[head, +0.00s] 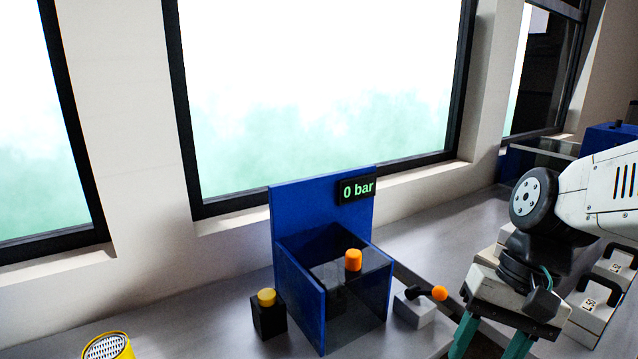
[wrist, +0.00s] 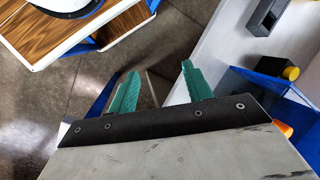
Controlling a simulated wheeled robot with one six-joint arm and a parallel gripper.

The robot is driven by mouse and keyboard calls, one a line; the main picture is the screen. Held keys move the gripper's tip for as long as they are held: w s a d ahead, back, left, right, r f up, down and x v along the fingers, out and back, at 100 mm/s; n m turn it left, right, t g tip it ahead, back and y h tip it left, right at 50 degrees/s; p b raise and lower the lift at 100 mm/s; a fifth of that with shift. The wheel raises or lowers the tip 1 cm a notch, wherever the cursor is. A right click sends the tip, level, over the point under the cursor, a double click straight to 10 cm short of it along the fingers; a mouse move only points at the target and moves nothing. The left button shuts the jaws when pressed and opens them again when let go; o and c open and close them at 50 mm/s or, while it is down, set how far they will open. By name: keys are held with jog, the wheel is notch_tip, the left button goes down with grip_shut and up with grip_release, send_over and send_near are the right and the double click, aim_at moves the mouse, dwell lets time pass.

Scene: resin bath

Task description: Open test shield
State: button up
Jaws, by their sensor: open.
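The test rig is a blue box (head: 300,295) with a tall blue back panel. A clear, dark-tinted shield (head: 362,308) stands across its front, with an orange knob (head: 353,260) showing at its top; it looks closed. A display (head: 357,189) on the back panel reads "0 bar". My gripper (head: 490,342) is in front and to the right of the rig, pointing down, apart from it. In the wrist view my gripper (wrist: 157,72) is open, with nothing between its green fingers. Part of the blue rig (wrist: 262,95) shows at the right there.
A black block with a yellow button (head: 267,298) stands left of the rig. A grey box (head: 414,310) with an orange-balled lever (head: 439,293) stands right of it, near my gripper. White cases (head: 592,305) are at the right, a yellow container (head: 108,346) at the lower left.

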jog(key=s+d+r+n+t+h, duration=0.3)
jog(key=s+d+h, duration=0.1)
jog(key=s+d, duration=0.1)
jog(key=m+t+y, duration=0.2)
jog(key=m+y, duration=1.2)
jog(key=m, duration=0.7)
send_near(353, 252)
jog(key=a+f, duration=0.2)
jog(key=a, duration=0.1)
jog(key=shift+n+h, duration=0.3)
jog(key=x, duration=0.6)
jog(key=shift+w+a, duration=0.3)
jog(key=shift+a, duration=0.05)
jog(key=shift+r, duration=0.1)
grip_shut()
